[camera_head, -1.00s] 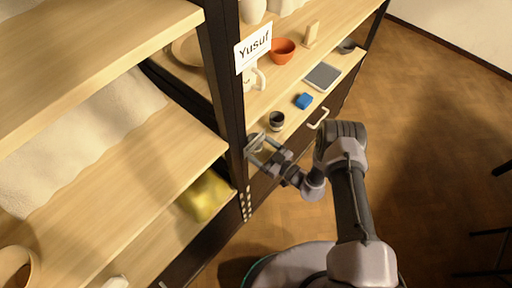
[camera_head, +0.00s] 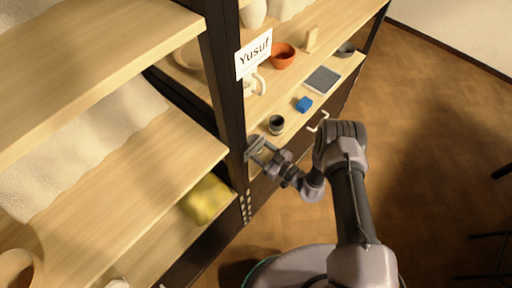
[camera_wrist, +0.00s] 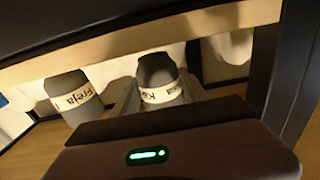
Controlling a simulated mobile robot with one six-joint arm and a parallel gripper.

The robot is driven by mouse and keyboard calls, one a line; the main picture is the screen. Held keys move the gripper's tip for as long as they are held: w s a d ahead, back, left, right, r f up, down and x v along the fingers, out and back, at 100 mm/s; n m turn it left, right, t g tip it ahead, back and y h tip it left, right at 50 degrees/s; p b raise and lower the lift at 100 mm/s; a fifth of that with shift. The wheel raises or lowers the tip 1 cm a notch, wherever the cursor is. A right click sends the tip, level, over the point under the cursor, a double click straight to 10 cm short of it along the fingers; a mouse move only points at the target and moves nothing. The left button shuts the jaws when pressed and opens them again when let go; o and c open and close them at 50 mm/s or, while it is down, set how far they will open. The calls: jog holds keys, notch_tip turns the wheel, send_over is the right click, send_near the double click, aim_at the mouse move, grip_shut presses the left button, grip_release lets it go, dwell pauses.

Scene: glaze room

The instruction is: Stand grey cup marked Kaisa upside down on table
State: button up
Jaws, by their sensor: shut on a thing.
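In the wrist view, a dark grey cup (camera_wrist: 159,72) with a pale label band stands between the fingers of my gripper (camera_wrist: 160,92). The label is partly hidden; only a K at its start reads clearly. My gripper is shut on this cup. In the head view my gripper (camera_head: 258,150) is at the shelf edge by the dark upright post, and the held cup is hard to make out. A second grey cup (camera_wrist: 73,97), marked Freja, stands to the left in the wrist view. A grey cup (camera_head: 276,125) stands on the shelf just beyond my gripper.
A dark post (camera_head: 228,95) with a Yusuf sign (camera_head: 254,54) stands close to my gripper. A yellow object (camera_head: 206,200) lies on a lower left shelf.

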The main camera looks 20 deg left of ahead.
jog(key=shift+r, duration=0.6)
jog(key=v, duration=1.4)
jog(key=shift+p, duration=0.35)
